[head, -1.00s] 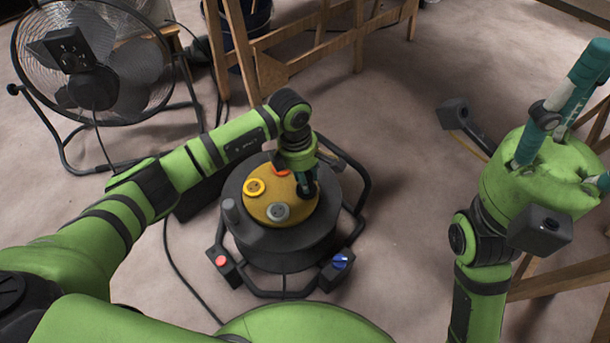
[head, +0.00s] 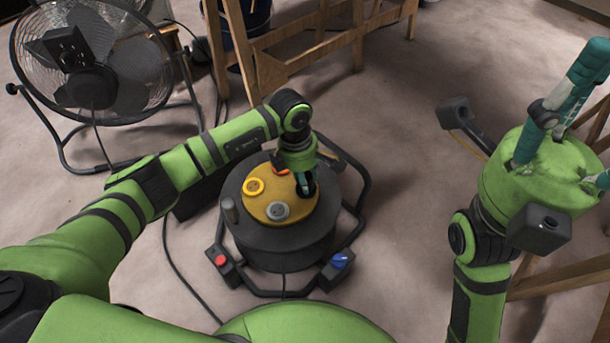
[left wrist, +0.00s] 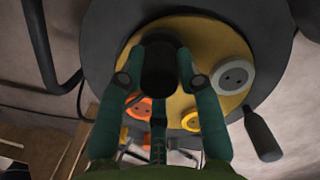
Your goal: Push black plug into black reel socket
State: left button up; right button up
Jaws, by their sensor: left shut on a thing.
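The black reel (head: 282,248) stands on the floor in the head view, its yellow face (head: 265,199) turned up. My left gripper (head: 305,190) is over the right part of that face, pointing down. It is shut on the black plug, which shows as a dark cylinder (left wrist: 160,68) between the teal fingers in the left wrist view. The black socket is hidden behind the plug and fingers, so I cannot tell whether the plug is in it. Yellow (head: 253,186), orange (head: 281,170) and grey (head: 277,210) sockets show beside it. My right gripper (head: 599,118) is raised at right, fingers spread, partly out of frame.
A dark tubular frame (head: 362,190) surrounds the reel, with a red button (head: 220,260) and a blue knob (head: 341,259) in front. A post (head: 230,209) stands on the reel's left. A fan (head: 92,75) and wooden trestle (head: 290,58) are behind. Floor right of the reel is clear.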

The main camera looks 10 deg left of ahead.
pick_arm(q)
jog(key=shift+f, duration=0.4)
jog(key=o, duration=1.1)
jog(key=shift+o, duration=0.2)
notch_tip(320, 180, up, 12)
jog(key=a, duration=0.1)
jog(key=shift+s+a, duration=0.15)
jog(key=shift+a, duration=0.1)
